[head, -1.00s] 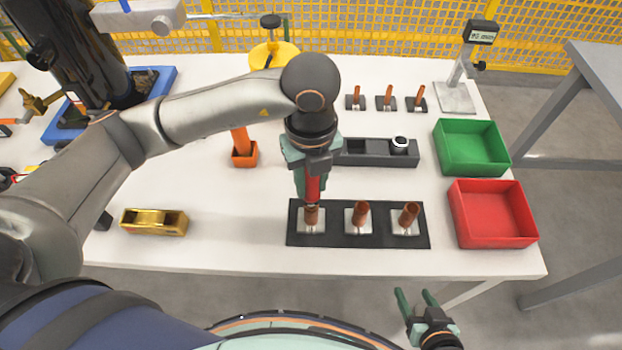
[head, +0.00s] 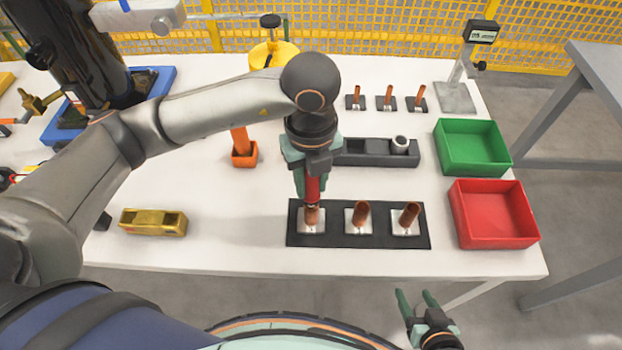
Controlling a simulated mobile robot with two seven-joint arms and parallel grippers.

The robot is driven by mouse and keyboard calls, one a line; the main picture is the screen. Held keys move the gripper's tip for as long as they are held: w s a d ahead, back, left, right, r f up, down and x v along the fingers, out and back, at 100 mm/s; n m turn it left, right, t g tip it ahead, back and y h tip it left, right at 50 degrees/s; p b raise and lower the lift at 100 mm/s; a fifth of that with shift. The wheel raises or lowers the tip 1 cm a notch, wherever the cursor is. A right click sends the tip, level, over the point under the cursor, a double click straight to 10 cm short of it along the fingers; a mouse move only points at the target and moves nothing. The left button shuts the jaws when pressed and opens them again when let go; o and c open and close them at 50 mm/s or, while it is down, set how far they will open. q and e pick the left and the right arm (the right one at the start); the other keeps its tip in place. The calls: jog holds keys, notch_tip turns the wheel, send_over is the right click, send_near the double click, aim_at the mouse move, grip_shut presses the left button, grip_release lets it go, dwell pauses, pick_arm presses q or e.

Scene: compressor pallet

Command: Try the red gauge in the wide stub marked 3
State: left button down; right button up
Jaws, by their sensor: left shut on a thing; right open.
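My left gripper (head: 312,182) is shut on the red gauge (head: 312,190), held upright with its lower end at the top of the leftmost wide copper stub (head: 311,216). I cannot tell whether the gauge's end is inside the stub or just on its mouth. Two more wide stubs, the middle one (head: 360,214) and the right one (head: 409,215), stand tilted on white plates on the black mat (head: 335,238). Number marks are too small to read. My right gripper (head: 417,300) is open and empty in front of the table edge.
A dark grey holder (head: 370,157) with a white-grey ringed piece stands behind the mat. Several thin stubs (head: 387,98) stand further back. A green tray (head: 470,165) and red tray (head: 492,240) are on the right. An orange holder (head: 244,155) and brass block (head: 153,222) are left.

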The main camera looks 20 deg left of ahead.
pick_arm(q)
jog(key=shift+f+b, duration=0.45)
jog(key=shift+f, duration=0.1)
dwell(1.4)
jog(key=shift+r+p, duration=1.1)
jog(key=shift+r, duration=0.5)
jog(key=shift+r, duration=0.1)
jog(key=shift+r+p, duration=1.45)
jog(key=shift+r, duration=0.5)
jog(key=shift+f, duration=0.1)
